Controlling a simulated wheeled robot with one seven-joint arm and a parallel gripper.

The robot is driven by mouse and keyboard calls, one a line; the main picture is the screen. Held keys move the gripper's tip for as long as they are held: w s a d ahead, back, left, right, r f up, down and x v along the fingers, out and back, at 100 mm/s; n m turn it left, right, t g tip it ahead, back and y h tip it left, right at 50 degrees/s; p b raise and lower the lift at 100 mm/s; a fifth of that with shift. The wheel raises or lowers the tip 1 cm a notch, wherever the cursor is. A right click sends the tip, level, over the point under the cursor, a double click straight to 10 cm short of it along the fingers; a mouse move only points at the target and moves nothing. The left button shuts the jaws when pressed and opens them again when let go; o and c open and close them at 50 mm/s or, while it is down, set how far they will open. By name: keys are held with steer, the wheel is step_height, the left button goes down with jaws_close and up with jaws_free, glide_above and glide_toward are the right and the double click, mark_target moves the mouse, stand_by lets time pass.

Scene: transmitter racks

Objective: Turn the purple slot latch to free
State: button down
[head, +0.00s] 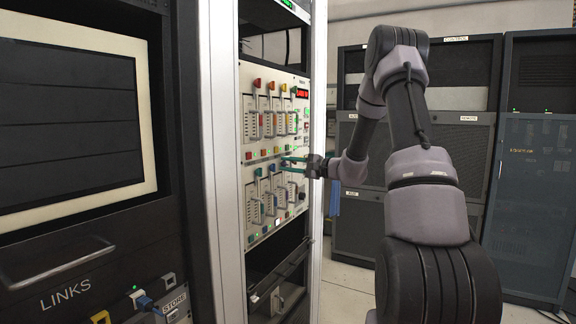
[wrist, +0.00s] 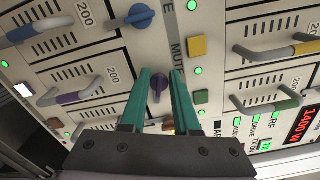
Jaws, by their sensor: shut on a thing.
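The purple slot latch (wrist: 157,82) is a small round knob with a raised bar, on the pale front panel in the wrist view. Its bar points roughly along my fingers. My gripper (wrist: 162,76) has teal fingers on both sides of the latch and is shut on it. In the head view my gripper (head: 288,161) reaches the panel (head: 248,158) from the right, between the upper and lower rows of modules. I cannot make out the purple latch there.
A blue latch (wrist: 140,16) lies beyond the purple one. A yellow square button (wrist: 197,46), a green button (wrist: 201,97) and module handles surround it. A red display (wrist: 301,125) is at right. The rack's pale upright (head: 216,150) stands left of the panel.

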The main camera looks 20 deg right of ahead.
steer(key=shift+f+n, duration=0.2)
steer(key=shift+n, duration=1.8)
steer(key=c, duration=0.7)
jaws_free()
steer(key=v, duration=1)
steer(key=shift+s+d, duration=0.25)
steer(key=shift+s, duration=0.05)
steer(key=shift+r, duration=0.1)
